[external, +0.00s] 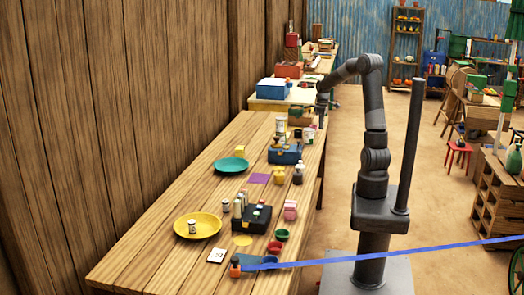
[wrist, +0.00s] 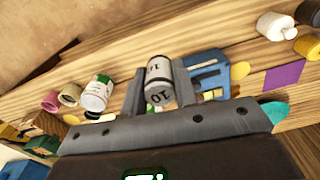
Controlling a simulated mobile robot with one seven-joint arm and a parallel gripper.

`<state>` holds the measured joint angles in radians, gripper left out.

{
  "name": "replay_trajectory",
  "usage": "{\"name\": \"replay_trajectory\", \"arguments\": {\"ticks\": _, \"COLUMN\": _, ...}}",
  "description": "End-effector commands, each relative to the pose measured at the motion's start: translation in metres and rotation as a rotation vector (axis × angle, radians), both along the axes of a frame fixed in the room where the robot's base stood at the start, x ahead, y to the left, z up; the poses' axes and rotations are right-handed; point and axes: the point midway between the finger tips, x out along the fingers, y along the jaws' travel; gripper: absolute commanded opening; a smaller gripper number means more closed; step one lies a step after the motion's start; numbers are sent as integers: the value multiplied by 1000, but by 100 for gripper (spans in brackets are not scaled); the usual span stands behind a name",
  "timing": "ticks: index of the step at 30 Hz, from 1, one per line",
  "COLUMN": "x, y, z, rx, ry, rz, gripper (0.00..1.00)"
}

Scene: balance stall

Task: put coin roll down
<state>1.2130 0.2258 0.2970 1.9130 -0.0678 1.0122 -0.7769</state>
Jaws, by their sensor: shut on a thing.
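My gripper (wrist: 159,76) is shut on a coin roll (wrist: 158,84), a grey-white cylinder marked 10, with one finger on each side of it. In the wrist view the roll appears above the wooden table, with a blue tray (wrist: 208,72) beyond it to the right. I cannot tell how high the roll is. In the external view my arm reaches to the far part of the table, where the blue tray (external: 285,154) stands; the held roll cannot be made out there.
A teal plate (external: 231,165), purple mat (external: 259,179), yellow plate (external: 198,235) and black box (external: 251,218) lie along the table. A green-labelled can (wrist: 97,93) stands left of my gripper. Bare wood shows along the table's left side.

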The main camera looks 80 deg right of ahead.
Motion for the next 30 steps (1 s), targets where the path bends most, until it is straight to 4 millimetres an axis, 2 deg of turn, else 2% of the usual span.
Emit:
{"name": "replay_trajectory", "arguments": {"ticks": 1, "x": 18, "y": 5, "z": 1, "rx": 1, "ry": -2, "rz": 29, "gripper": 0}}
{"name": "replay_trajectory", "arguments": {"ticks": 8, "x": 99, "y": 36, "z": 6, "rx": 5, "ry": -8, "rz": 152, "gripper": 0}}
{"name": "replay_trajectory", "arguments": {"ticks": 14, "x": 168, "y": 78, "z": 9, "rx": 8, "ry": -11, "rz": 258, "gripper": 0}}
{"name": "replay_trajectory", "arguments": {"ticks": 23, "x": 260, "y": 164, "z": 11, "rx": 12, "ry": -12, "rz": 417, "gripper": 0}}
{"name": "replay_trajectory", "arguments": {"ticks": 30, "x": 320, "y": 251, "z": 11, "rx": 14, "ry": -10, "rz": 542, "gripper": 0}}
